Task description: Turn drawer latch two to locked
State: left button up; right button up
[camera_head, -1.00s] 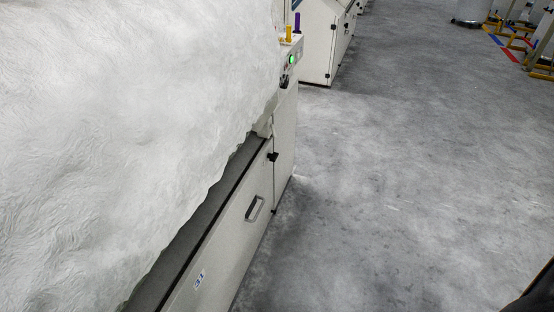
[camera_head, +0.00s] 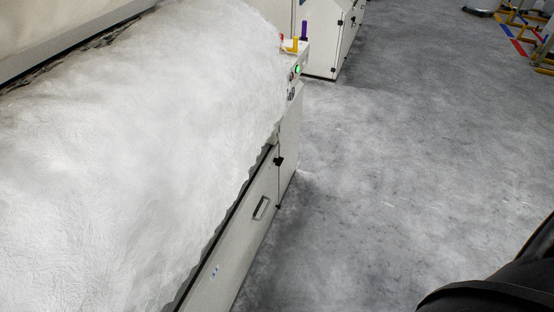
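A black latch (camera_head: 278,162) sits at the upper far edge of a pale drawer front (camera_head: 241,240), beside the seam to the adjoining panel. It is too small to tell whether it is turned to locked, and no number on it can be read. The drawer front has a grey handle (camera_head: 261,208) and a small blue-marked label (camera_head: 215,272). Neither of my grippers is in view. A black part at the lower right corner appears to be mine.
White fibre (camera_head: 130,150) is heaped over the machine and overhangs the drawer's top edge. A control panel (camera_head: 297,72) with a lit green button stands at the machine's far end. The grey floor (camera_head: 400,170) to the right is clear.

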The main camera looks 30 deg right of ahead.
aim_at(278, 161)
jog(key=i+l+u, duration=0.15)
jog(key=l+u, duration=0.25)
jog(key=i+l+u, duration=0.1)
jog(key=l+u, duration=0.8)
jog(key=l, duration=0.65)
jog(key=l+u, duration=0.1)
jog(key=l, duration=0.65)
jog(key=k+l+u, duration=0.1)
jog(key=l, duration=0.65)
jog(key=k+l, duration=0.1)
jog(key=l, duration=0.6)
jog(key=k+l, duration=0.1)
jog(key=l, duration=0.65)
